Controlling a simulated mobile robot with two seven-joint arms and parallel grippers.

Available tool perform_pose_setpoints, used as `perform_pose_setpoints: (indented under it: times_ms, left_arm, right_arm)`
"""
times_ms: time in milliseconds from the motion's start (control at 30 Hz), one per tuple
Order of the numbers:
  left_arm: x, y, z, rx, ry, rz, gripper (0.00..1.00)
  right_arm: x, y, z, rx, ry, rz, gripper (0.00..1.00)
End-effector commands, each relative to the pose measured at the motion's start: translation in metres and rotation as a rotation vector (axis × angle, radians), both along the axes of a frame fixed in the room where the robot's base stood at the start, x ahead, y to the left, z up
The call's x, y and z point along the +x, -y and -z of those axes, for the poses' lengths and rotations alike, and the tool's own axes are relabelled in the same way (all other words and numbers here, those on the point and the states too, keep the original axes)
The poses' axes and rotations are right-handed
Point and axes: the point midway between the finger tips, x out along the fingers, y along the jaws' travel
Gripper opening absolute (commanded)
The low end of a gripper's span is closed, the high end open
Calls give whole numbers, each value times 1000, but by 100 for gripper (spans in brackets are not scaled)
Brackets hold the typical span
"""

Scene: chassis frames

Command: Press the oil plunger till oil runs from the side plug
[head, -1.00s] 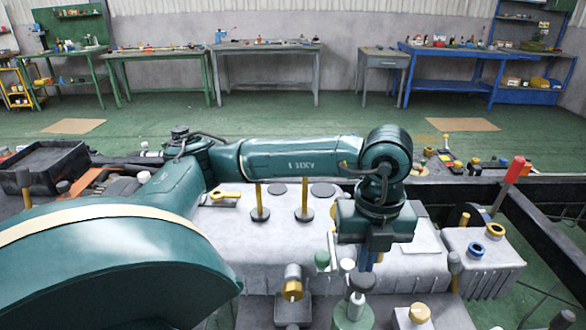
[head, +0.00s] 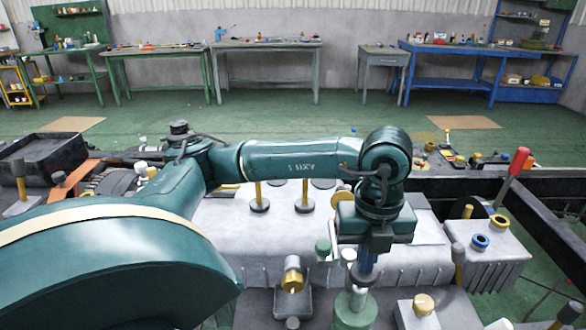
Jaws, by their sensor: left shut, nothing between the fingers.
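My left gripper (head: 367,262) is shut and points down, directly above a green oil pump (head: 353,313) at the bottom centre. Its fingertips are at the dark plunger knob (head: 361,281) on top of the pump's pale stem (head: 357,298); they look to be touching it, but the overlap hides the exact contact. A brass-capped fitting (head: 292,281) stands left of the pump and another gold-topped block (head: 422,305) to the right. I cannot tell which fitting is the side plug, and no running oil shows. My right gripper is not in view.
The grey housing (head: 270,240) lies behind the pump, with upright brass-stemmed pins (head: 305,195) on it. A red-handled lever (head: 517,165) rises at the right. A green-capped post (head: 323,248) stands close left of the gripper. Workbenches line the far wall.

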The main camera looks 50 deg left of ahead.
Motion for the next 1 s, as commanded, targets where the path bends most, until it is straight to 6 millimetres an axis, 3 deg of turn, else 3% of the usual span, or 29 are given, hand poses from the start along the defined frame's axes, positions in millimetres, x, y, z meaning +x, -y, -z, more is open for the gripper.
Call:
perform_pose_setpoints:
  times_ms: [100, 367, 1000]
  left_arm:
    - [0, 0, 8, 0, -1, 1, 0]
    - [0, 0, 3, 0, -1, 1, 0]
    - [0, 0, -47, -1, -1, 0, 0]
  right_arm:
    - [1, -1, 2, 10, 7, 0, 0]
    - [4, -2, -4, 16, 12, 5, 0]
    - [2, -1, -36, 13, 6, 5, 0]
